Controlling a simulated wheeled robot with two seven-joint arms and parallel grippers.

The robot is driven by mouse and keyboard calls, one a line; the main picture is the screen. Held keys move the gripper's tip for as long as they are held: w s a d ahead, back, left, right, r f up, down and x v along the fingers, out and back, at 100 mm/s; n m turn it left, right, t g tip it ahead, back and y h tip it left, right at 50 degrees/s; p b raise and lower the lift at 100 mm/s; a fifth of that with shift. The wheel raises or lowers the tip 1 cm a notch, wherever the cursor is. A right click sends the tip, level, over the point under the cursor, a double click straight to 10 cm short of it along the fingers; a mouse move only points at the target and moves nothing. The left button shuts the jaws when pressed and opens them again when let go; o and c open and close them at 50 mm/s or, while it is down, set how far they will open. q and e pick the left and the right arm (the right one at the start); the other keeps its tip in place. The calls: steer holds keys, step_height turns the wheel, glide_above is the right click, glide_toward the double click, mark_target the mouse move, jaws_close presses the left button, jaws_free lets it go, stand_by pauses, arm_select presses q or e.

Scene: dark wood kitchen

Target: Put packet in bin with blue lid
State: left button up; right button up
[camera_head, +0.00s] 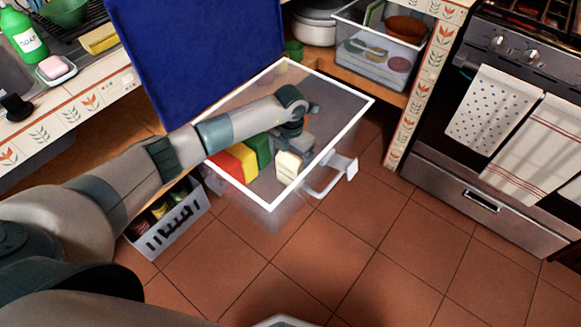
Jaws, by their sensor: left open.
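The bin is a clear box with a white rim (325,77) and a white front handle. Its blue lid (210,50) stands raised at the back. A cream packet-like item (288,166) is inside the bin, near the front wall. Red, yellow and green items (247,159) stand to its left. My left arm reaches in from the left over the rim. My left gripper (296,150) is open, pointing down inside the bin just above the cream item. I cannot tell whether they touch, as the fingers are partly hidden. My right gripper is out of view.
A grey basket (167,222) with jars stands left of the bin. A clear container (377,55) and a pot (316,24) sit on the shelf behind. The oven (487,190) with hanging towels is at the right. The tiled floor (390,255) in front is clear.

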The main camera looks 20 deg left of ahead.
arm_select(q)
step_height(320, 180, up, 9)
steer(key=shift+f, duration=0.1)
stand_by(1.6)
